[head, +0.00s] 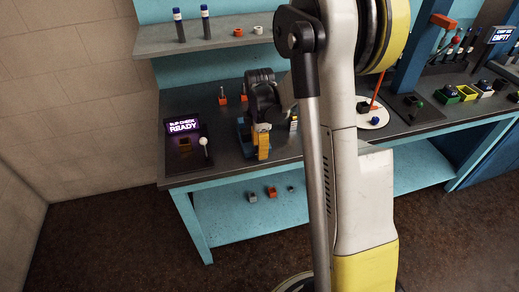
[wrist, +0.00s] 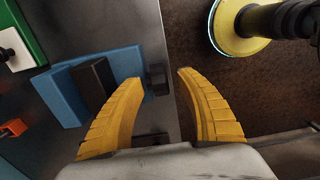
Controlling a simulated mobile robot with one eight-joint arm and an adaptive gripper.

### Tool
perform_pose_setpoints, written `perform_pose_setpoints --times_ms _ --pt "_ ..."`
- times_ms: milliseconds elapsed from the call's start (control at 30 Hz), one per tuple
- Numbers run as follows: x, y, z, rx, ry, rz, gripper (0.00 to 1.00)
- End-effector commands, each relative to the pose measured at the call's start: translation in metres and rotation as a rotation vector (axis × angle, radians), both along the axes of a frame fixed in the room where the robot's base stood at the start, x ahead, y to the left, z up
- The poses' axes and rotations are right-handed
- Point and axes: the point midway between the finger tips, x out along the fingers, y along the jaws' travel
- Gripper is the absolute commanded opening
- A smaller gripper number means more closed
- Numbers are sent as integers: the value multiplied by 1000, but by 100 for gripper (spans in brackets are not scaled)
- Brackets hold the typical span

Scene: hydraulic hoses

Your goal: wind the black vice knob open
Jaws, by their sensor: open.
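The blue vice (wrist: 60,92) with a dark block (wrist: 92,82) in it lies at the left of the wrist view. Its black knob (wrist: 157,79) sticks out near the bench edge. My gripper (wrist: 160,77) is open, with one yellow finger on each side of the knob. The knob is nearer the left fingertip; I cannot tell whether they touch. In the head view my gripper (head: 262,146) is at the front of the vice (head: 242,132), and the knob is hidden there.
A white round plate (head: 372,121) lies to the right. The bench edge (wrist: 172,35) runs beside the knob, with brown floor beyond.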

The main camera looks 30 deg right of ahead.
Motion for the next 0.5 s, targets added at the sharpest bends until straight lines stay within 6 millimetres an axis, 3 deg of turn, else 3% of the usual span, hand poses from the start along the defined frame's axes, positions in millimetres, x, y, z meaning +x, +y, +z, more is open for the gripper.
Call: perform_pose_setpoints --times_ms 200,333,367,500 --pt "0 0 0 0 0 0 42" --pt "0 0 0 0 0 0 4" --pt "0 0 0 0 0 0 0" --pt "0 0 0 -1 0 0 0"
